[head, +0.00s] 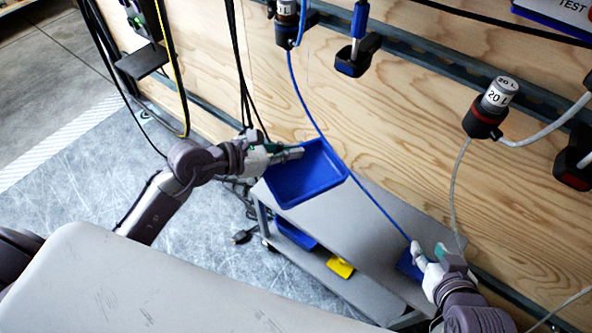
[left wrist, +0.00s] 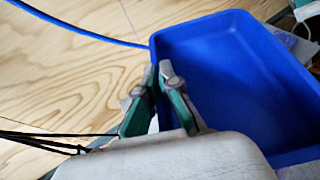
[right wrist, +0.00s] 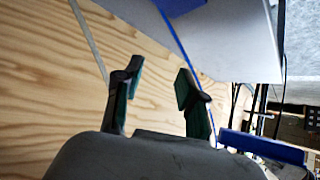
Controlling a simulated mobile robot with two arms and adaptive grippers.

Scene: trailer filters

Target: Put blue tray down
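The blue tray (head: 318,178) is a shallow open box, and it looks empty. In the head view it overlaps the left end of the grey cart top (head: 375,228); I cannot tell whether it touches the cart. My left gripper (head: 298,153) is shut on its rim. In the left wrist view my left fingers (left wrist: 163,82) pinch the tray wall, with the inside of the tray (left wrist: 235,75) to the right. My right gripper (head: 428,257) is at the cart's right end beside a small blue object (head: 408,266). In the right wrist view its fingers (right wrist: 157,82) are apart and empty.
The cart's lower shelf holds another blue tray (head: 295,233) and a yellow item (head: 340,267). A blue hose (head: 318,125) hangs across the cart. A plywood wall (head: 410,110) with hoses and connectors stands behind. The middle of the cart top is bare.

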